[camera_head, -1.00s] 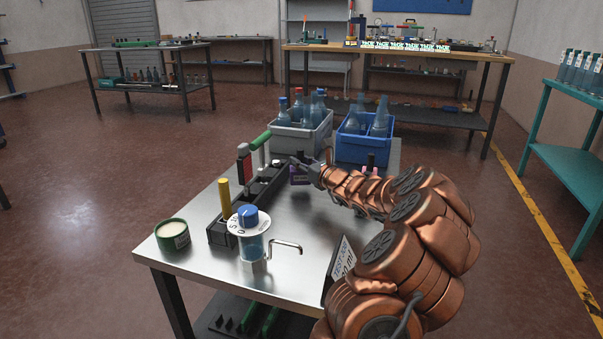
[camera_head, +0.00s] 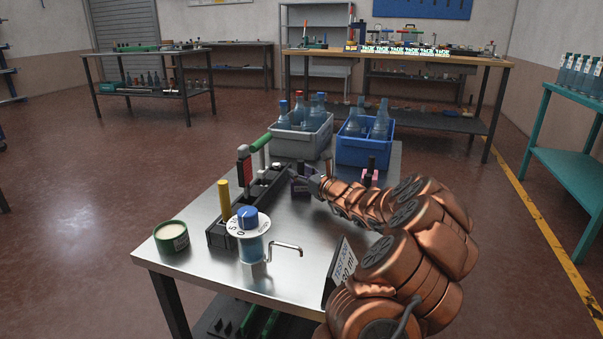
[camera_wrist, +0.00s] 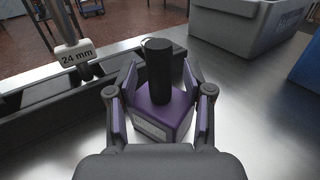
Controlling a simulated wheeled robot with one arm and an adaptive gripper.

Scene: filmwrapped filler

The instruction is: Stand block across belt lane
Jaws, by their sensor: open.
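A purple block (camera_wrist: 165,112) with a black post on top and a pale label on its front stands upright on the metal table. In the wrist view it sits between the two fingers of my gripper (camera_wrist: 160,105), with the fingers spread on either side. In the head view the block (camera_head: 299,187) shows small at the tip of my gripper (camera_head: 305,180), partly hidden by it. The dark belt lane (camera_head: 262,207) is a long black channel to the left of the block. In the wrist view the lane (camera_wrist: 60,112) runs along the left, beside the block.
A "24 mm" tag (camera_wrist: 77,56) stands at the lane. A grey bin (camera_head: 300,146) and a blue bin (camera_head: 364,153) hold bottles behind. A pink piece (camera_head: 370,179) stands right of my gripper. A blue-topped dispenser (camera_head: 250,240) and a green tin (camera_head: 172,238) are in front.

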